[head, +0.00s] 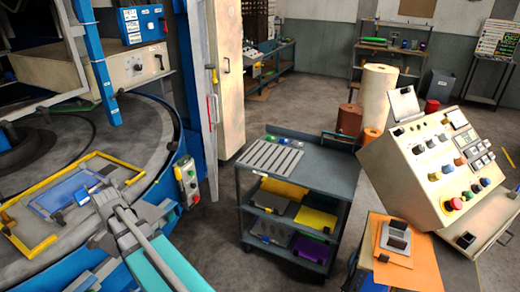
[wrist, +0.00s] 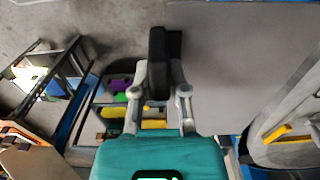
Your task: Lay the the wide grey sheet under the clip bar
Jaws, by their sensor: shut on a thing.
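My gripper (head: 108,208) reaches in from the bottom left of the head view, over the edge of the round table. In the wrist view its fingers (wrist: 161,70) are shut on the dark grip block of the wide grey sheet (wrist: 235,60). The sheet is plain, smooth and pale grey and fills much of the upper right there. Its outline is hard to make out in the head view. A yellow frame (head: 121,160) lies on the round table, with a blue sheet (head: 65,190) inside it. I cannot tell for certain which part is the clip bar.
A grey cart (head: 340,170) stands in the middle, with grey strips on top and yellow and purple sheets on its shelves. A tilted control console (head: 400,170) and an orange sheet (head: 415,265) with a dark block are at right. Floor (head: 215,225) is clear between table and cart.

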